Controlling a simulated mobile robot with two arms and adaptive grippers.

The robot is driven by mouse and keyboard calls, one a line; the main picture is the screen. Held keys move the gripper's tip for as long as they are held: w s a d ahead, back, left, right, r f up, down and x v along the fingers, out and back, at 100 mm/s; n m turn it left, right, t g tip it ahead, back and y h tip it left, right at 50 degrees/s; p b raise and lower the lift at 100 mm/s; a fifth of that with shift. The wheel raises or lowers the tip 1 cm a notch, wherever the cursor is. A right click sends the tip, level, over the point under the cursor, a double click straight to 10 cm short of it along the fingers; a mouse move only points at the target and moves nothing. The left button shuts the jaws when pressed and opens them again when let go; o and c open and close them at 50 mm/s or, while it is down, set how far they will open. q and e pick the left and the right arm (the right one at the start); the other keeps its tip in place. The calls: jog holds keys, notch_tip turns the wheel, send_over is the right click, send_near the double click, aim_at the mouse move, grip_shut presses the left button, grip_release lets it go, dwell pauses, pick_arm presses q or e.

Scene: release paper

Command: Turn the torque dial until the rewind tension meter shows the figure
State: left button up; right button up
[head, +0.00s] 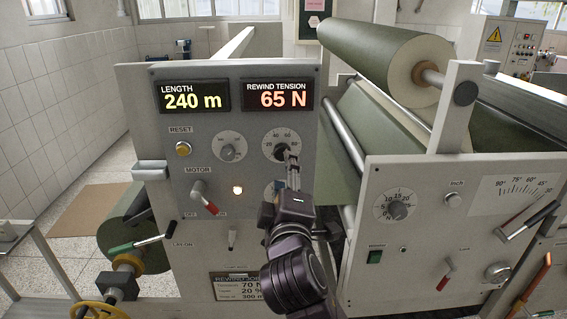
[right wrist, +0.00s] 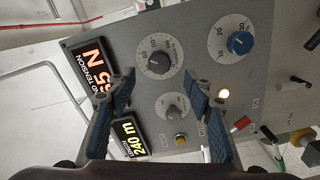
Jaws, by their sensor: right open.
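The grey control panel carries a rewind tension meter (head: 278,96) reading 65 N in orange. Below it is a black dial (head: 280,147) with a numbered white scale, which I take as the torque dial; its label is not readable. My right gripper (head: 291,160) is in front of the panel and overlaps the dial's lower right edge in the head view. In the right wrist view the open, empty fingers (right wrist: 160,82) have the black dial (right wrist: 159,63) just beyond their tips, apparently not gripped. The job card (head: 237,286) shows Tension 70 N, partly hidden by my arm. My left gripper is not in view.
A length display (head: 190,96) reads 240 m. A grey knob (head: 228,147) sits left of the black dial; a blue knob (right wrist: 239,43) is below it. A red-tipped motor lever (head: 205,199) and lit lamp (head: 238,190) are nearby. The roll machine (head: 410,230) stands right.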

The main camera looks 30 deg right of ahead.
jog(key=shift+v, duration=1.1)
